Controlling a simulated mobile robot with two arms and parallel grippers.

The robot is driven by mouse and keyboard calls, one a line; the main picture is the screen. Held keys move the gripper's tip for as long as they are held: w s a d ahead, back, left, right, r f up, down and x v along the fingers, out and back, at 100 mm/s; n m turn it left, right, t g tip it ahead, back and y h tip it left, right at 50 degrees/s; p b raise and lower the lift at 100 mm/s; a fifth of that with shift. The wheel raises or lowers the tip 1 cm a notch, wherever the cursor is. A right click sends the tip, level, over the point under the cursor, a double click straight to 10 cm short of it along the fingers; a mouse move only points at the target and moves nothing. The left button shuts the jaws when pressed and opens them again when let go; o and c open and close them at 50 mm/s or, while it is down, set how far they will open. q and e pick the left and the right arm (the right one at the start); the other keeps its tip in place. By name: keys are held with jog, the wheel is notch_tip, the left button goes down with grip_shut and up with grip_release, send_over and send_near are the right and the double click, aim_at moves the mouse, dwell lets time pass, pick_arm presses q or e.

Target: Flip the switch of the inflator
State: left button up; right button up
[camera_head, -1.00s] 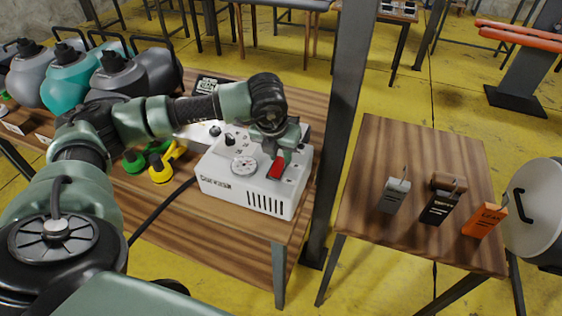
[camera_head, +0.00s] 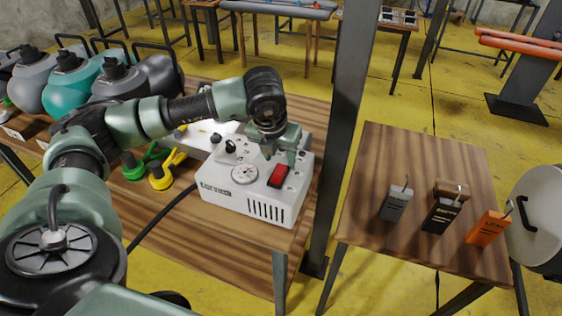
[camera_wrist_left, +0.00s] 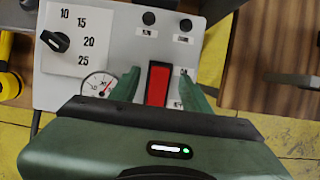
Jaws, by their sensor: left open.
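The inflator (camera_head: 245,200) is a white box with a gauge, a black knob and a red switch, standing on the wooden table. The red rocker switch (camera_head: 278,175) is on its top face at the right. My left gripper (camera_head: 281,158) is above the box, just behind the switch in the head view. In the left wrist view the red switch (camera_wrist_left: 158,84) lies between the two open green fingers (camera_wrist_left: 158,88), with nothing gripped. I cannot tell whether the fingertips touch the panel. The knob also shows in the left wrist view (camera_wrist_left: 55,41). My right gripper is not in view.
A dark post (camera_head: 340,130) stands close to the right of the inflator. Beyond it a small wooden table (camera_head: 400,245) holds grey, black and orange tags. Yellow (camera_head: 160,178) and green fittings and several jugs (camera_head: 72,80) are to the left.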

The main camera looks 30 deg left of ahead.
aim_at(278, 176)
pick_arm(q)
jog(key=shift+b+v, duration=0.3)
jog(key=shift+v, duration=2.05)
jog(key=shift+f, duration=0.1)
